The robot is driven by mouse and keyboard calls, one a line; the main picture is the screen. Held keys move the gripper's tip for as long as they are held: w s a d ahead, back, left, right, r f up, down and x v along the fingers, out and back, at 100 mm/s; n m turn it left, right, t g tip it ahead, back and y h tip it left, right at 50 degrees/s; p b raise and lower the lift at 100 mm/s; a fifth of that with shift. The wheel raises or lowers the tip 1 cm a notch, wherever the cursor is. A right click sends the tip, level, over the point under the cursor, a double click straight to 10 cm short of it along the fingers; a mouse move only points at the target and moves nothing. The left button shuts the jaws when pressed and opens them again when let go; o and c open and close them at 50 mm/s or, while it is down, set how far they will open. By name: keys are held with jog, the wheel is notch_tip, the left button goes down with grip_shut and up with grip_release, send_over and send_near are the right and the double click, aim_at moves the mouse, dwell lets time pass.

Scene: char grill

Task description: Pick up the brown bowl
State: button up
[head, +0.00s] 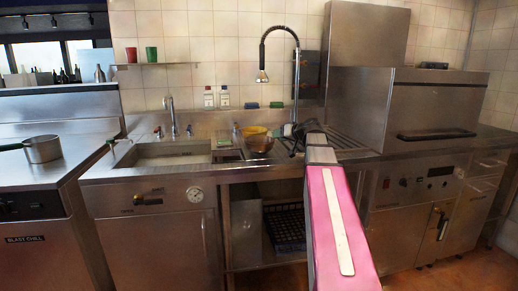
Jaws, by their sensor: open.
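The brown bowl (259,143) sits on the steel counter by the sink, near the middle of the head view.
A yellow bowl (254,131) stands right behind the brown bowl. A tall spray tap (295,80) rises behind my gripper. The sink basin (170,152) lies to the left, and a large steel machine (435,110) to the right.

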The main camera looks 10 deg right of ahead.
aim_at(265, 138)
jog(key=shift+x, duration=2.65)
jog(key=shift+d, duration=0.1)
grip_shut()
